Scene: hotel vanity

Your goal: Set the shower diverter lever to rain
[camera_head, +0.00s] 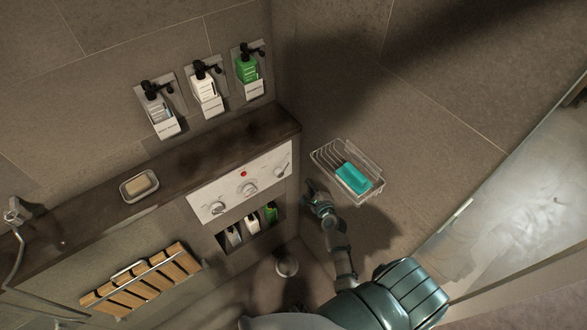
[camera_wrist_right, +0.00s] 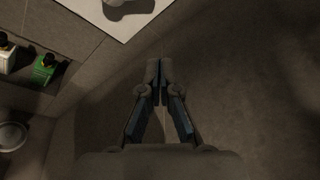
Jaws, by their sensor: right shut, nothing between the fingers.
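The white shower control panel (camera_head: 234,177) is set in the wall below the dark ledge. It carries a left knob (camera_head: 217,207), a middle knob (camera_head: 249,189) and a small lever-like control (camera_head: 282,172) at its right end. Its labels are too small to read, so I cannot tell which control is the diverter or where it is set. My right gripper (camera_head: 312,188) is shut and empty, to the right of the panel and apart from it. In the wrist view its closed fingertips (camera_wrist_right: 159,66) point toward the panel corner (camera_wrist_right: 128,28), where part of a control shows. My left gripper is not in view.
Below the panel is a niche with several bottles (camera_head: 252,224). A soap dish (camera_head: 139,186) sits on the ledge (camera_head: 190,160). A folded wooden slat seat (camera_head: 140,281) is lower left.

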